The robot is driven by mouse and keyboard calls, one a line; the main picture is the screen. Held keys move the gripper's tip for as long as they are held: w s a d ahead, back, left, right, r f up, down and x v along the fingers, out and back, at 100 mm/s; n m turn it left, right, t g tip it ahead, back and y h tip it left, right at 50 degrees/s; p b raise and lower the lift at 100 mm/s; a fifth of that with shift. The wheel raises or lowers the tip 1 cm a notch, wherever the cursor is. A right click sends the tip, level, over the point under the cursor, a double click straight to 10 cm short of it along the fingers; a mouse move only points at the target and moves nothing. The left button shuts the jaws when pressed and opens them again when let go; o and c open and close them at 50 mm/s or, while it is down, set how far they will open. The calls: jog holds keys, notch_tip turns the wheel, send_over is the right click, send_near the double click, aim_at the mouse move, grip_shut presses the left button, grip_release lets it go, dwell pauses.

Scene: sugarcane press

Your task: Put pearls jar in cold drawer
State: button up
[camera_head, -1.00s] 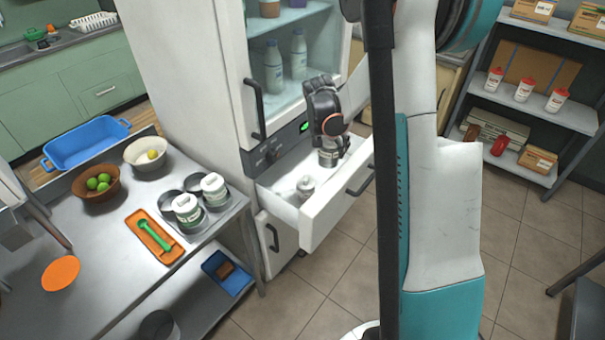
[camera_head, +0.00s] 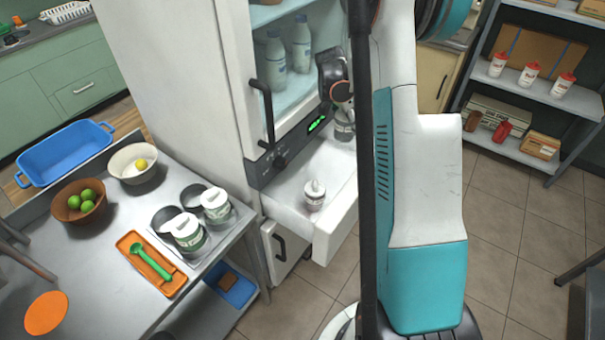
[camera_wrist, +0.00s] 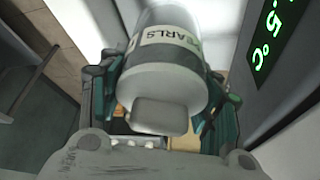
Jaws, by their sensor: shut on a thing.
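The pearls jar (camera_wrist: 165,75), pale with a white label reading "PEARLS", is between my gripper's dark green fingers (camera_wrist: 160,105) in the wrist view. My gripper (camera_head: 337,92) is shut on it. In the head view, the jar (camera_head: 344,128) is over the far right part of the open cold drawer (camera_head: 338,226), partly hidden by my black column. I cannot tell whether its base touches the drawer floor. A small white-capped container (camera_head: 314,195) stands in the drawer near its front.
The fridge (camera_head: 200,90) with a green display (camera_head: 318,124) rises behind the drawer. Bottles (camera_head: 276,52) stand above. A metal table (camera_head: 100,262) at left holds bowls, jars and an orange tray (camera_head: 150,265). A shelf rack (camera_head: 540,85) stands at right. Floor is clear front right.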

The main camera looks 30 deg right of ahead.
jog(key=shift+w+f+b, duration=0.2)
jog(key=shift+f+b, duration=3.05)
jog(key=shift+f, duration=7.25)
jog(key=shift+f, duration=0.1)
jog(key=o, duration=1.5)
jog(key=shift+p+v, duration=1.35)
jog(key=shift+v, duration=2.55)
